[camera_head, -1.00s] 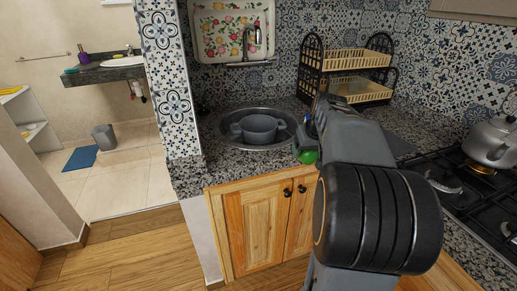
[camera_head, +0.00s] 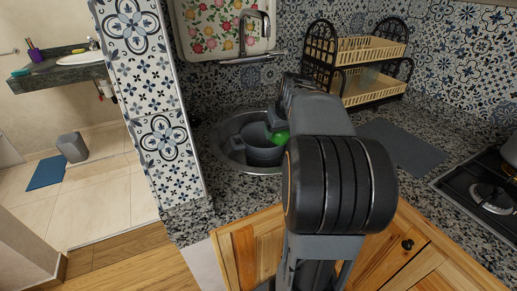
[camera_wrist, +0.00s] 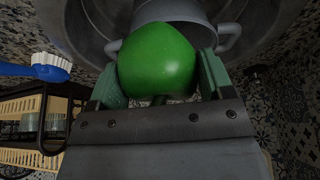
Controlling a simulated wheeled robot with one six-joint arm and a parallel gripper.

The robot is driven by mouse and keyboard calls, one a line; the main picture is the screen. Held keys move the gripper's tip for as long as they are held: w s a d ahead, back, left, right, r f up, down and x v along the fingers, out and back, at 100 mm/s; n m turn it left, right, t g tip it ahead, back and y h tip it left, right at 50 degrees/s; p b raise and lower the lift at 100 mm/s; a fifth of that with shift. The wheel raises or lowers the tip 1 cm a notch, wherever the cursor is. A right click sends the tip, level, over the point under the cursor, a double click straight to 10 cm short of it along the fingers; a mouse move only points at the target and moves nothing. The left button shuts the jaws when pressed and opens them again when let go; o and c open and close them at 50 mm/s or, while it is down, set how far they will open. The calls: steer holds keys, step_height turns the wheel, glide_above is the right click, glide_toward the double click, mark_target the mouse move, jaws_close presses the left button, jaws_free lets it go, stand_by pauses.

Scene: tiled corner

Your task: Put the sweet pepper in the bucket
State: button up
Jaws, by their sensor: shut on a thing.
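A green sweet pepper (camera_head: 281,138) is between the fingers of my gripper (camera_head: 278,122), and in the wrist view the pepper (camera_wrist: 158,62) sits between both fingers (camera_wrist: 160,78). My gripper is shut on it. A grey two-handled pot-like bucket (camera_head: 258,155) stands in the round metal sink (camera_head: 229,154). In the head view the pepper overlaps the bucket's upper right part. In the wrist view the grey bucket (camera_wrist: 172,12) shows behind the pepper. My arm hides part of the sink, and I cannot tell the pepper's height over the rim.
A tap (camera_head: 254,30) rises behind the sink. A black rack with cream trays (camera_head: 370,50) stands behind right, and a gas hob (camera_head: 488,195) is at right. A blue-white brush (camera_wrist: 48,68) shows in the wrist view. A grey bin (camera_head: 72,147) stands on the floor at far left.

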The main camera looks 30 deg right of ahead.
steer(key=w+d+f, duration=0.1)
steer(key=w+f, duration=0.7)
steer(key=w+d+f, duration=0.1)
steer(key=w+f, duration=0.3)
steer(key=shift+w+d, duration=0.3)
steer(key=shift+d, duration=0.05)
steer(key=shift+f, duration=0.3)
steer(key=shift+f, duration=0.1)
steer(key=shift+f+b, duration=0.35)
steer(key=shift+f, duration=0.15)
steer(key=o, duration=1.1)
steer(key=shift+c, duration=0.2)
